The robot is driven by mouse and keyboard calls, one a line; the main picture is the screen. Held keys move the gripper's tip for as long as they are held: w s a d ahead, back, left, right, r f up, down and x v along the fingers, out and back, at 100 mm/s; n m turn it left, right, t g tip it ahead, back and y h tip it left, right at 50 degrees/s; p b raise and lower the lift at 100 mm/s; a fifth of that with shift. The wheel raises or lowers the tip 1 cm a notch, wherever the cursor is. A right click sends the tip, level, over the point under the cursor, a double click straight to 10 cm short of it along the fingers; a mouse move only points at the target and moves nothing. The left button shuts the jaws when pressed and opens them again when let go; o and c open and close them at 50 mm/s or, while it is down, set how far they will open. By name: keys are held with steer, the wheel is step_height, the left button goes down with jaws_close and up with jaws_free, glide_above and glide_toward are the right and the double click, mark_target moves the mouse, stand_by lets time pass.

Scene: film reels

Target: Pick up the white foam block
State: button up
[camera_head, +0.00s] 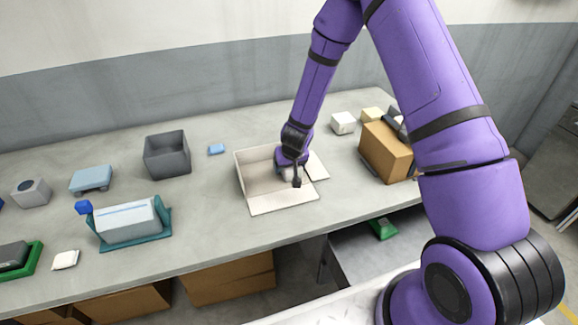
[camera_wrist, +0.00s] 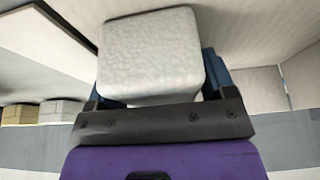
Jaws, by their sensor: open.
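A white foam block (camera_wrist: 152,55) with a pebbled surface fills the middle of the wrist view. It lies inside the open cardboard box (camera_head: 283,203) on the bench. My gripper (camera_head: 296,180) reaches down into this box, its jaws open. In the wrist view its dark blue fingers stand on either side of the block, partly hidden behind it. I cannot tell whether they touch it. In the head view the block is mostly hidden by my gripper.
The box's flaps are folded outward. A grey bin (camera_head: 167,155) and a small blue block (camera_head: 216,149) stand to the left. A white block (camera_head: 343,123) and a brown carton (camera_head: 385,152) stand to the right. The bench's front edge is close to the box.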

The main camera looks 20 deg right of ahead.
steer(key=c, duration=0.7)
steer(key=shift+o, duration=0.2)
steer(key=shift+r, duration=4.95)
